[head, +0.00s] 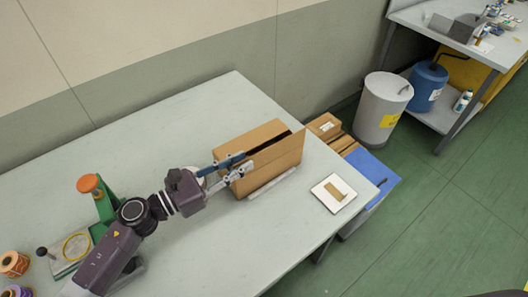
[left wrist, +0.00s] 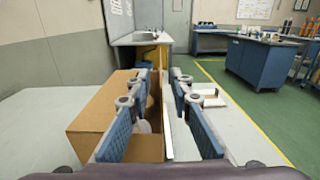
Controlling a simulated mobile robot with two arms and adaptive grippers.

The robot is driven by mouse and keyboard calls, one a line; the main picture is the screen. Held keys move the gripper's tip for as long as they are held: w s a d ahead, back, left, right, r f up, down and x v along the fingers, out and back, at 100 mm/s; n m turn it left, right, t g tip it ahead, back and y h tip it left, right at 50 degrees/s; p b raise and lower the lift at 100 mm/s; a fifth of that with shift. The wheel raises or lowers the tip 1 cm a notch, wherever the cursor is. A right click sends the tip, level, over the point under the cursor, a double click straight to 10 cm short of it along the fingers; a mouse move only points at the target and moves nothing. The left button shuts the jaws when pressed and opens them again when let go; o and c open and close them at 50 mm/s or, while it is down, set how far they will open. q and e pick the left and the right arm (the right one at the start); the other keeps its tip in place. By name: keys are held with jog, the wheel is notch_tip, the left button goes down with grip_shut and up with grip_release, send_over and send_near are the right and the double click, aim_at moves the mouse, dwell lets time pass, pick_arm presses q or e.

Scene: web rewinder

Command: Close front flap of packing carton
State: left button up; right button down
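The brown packing carton (head: 246,140) stands on the pale table, with a dark opening along its top. Its front flap (head: 280,163) stands up along the side nearer me. My left gripper (head: 238,168) is at the carton's left end, its fingers spread. In the left wrist view the carton (left wrist: 92,108) lies left of centre, and the flap shows as a thin upright edge (left wrist: 167,120) between the open fingers (left wrist: 163,110). I cannot tell whether either finger touches it. My right gripper is not in view.
A white square plate with a brown piece (head: 325,188) lies right of the carton. A green device with an orange knob (head: 104,200) stands at left near my arm. Boxes (head: 325,125) and a grey bin (head: 380,110) stand beyond the table. The front table area is clear.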

aim_at(264, 151)
pick_arm(q)
jog(key=shift+w+d, duration=0.15)
jog(key=shift+d, duration=0.1)
jog(key=p+x, duration=0.2)
jog(key=x, duration=0.4)
jog(key=shift+d+r, duration=0.1)
jog(key=shift+r, duration=0.05)
jog(key=shift+w+d+p, duration=0.2)
jog(key=shift+d+p, duration=0.15)
jog(key=shift+d, duration=0.1)
jog(key=c, duration=0.5)
grip_shut()
